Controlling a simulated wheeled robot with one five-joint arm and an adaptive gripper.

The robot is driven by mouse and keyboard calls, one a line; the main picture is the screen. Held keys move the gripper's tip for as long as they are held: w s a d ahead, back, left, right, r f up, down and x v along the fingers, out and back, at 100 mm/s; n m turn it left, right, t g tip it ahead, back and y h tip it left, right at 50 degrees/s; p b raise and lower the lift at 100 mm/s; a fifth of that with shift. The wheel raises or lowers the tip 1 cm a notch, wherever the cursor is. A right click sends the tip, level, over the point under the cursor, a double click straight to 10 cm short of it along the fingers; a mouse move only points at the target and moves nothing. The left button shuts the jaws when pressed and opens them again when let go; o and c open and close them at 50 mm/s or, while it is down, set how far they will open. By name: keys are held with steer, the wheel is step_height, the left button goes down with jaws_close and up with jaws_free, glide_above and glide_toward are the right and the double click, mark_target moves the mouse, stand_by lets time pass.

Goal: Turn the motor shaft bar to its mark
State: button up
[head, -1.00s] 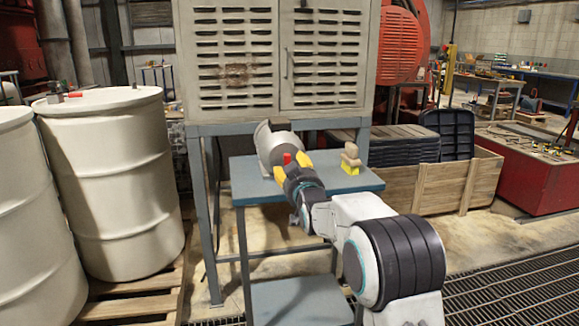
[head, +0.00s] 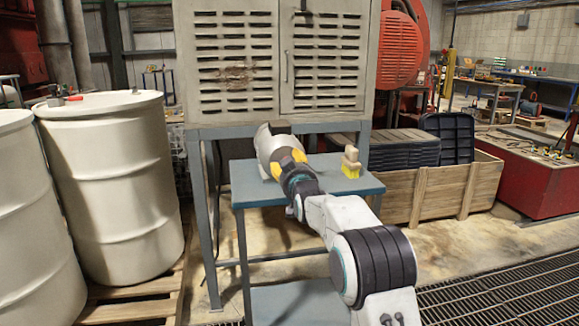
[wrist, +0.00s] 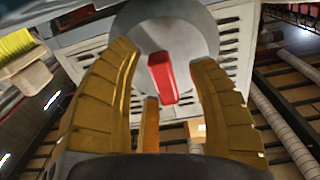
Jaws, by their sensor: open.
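The motor (head: 268,148) is a grey rounded housing on the blue table (head: 250,190). In the wrist view its round grey face (wrist: 195,35) carries the red shaft bar (wrist: 162,78), which stands nearly upright, its top leaning slightly left. My gripper (head: 286,158) has yellow fingers and is in front of the motor. In the wrist view the open fingers (wrist: 163,52) stand on either side of the red bar, with gaps on both sides. A narrow yellow-orange strip (wrist: 150,125) shows below the bar; I cannot tell whether it is the mark. The bar is hidden in the head view.
A brush with yellow bristles (head: 350,165) stands on the table right of the motor. A slatted grey cabinet (head: 235,60) rises behind. White drums (head: 115,180) stand left, a wooden crate (head: 440,190) right. Floor grating lies at the lower right.

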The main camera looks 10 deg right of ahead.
steer(key=shift+c, duration=0.4)
jaws_close()
